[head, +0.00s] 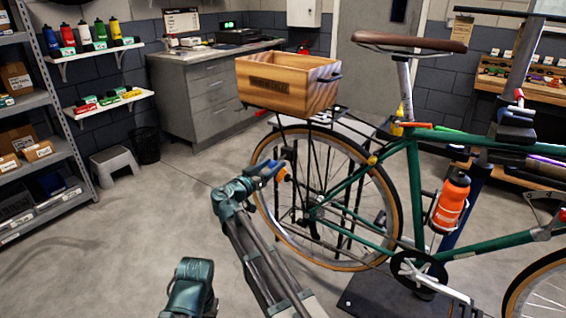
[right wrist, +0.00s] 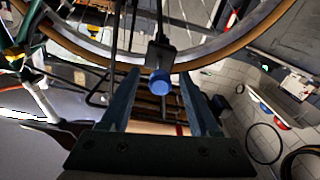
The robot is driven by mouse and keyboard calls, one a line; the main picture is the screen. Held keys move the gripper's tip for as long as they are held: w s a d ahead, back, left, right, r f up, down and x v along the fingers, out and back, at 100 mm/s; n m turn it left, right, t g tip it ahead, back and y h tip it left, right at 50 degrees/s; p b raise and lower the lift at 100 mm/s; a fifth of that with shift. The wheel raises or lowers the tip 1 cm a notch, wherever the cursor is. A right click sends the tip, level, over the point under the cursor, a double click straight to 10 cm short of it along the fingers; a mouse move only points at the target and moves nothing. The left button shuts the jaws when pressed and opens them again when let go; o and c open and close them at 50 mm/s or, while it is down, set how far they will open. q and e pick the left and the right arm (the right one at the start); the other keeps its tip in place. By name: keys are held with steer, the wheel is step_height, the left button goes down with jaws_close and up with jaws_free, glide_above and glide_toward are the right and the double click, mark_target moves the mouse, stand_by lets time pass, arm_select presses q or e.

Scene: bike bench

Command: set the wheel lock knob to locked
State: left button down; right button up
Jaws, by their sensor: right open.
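A round blue knob (right wrist: 161,83) shows in the right wrist view, just below a dark block and thin rod beside the bike's rear wheel (right wrist: 225,42). I take it to be the wheel lock knob; I cannot read its setting. My right gripper (right wrist: 162,78) is open, with one finger on each side of the knob and gaps between. In the head view my right gripper (head: 274,171) is at the left side of the rear wheel (head: 259,185). A small orange piece (head: 284,174) shows at its tip. My left gripper is not in view.
The green bike (head: 403,190) carries a wooden crate (head: 273,84) above the rear wheel and an orange bottle (head: 451,203). A shelf rack (head: 60,140) stands at left, with a grey step stool (head: 113,160) nearby. The floor left of the wheel is clear.

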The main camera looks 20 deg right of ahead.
steer(key=shift+w+d, duration=0.15)
steer(key=shift+d, duration=0.1)
steer(key=shift+c, duration=0.4)
jaws_close()
stand_by(0.9)
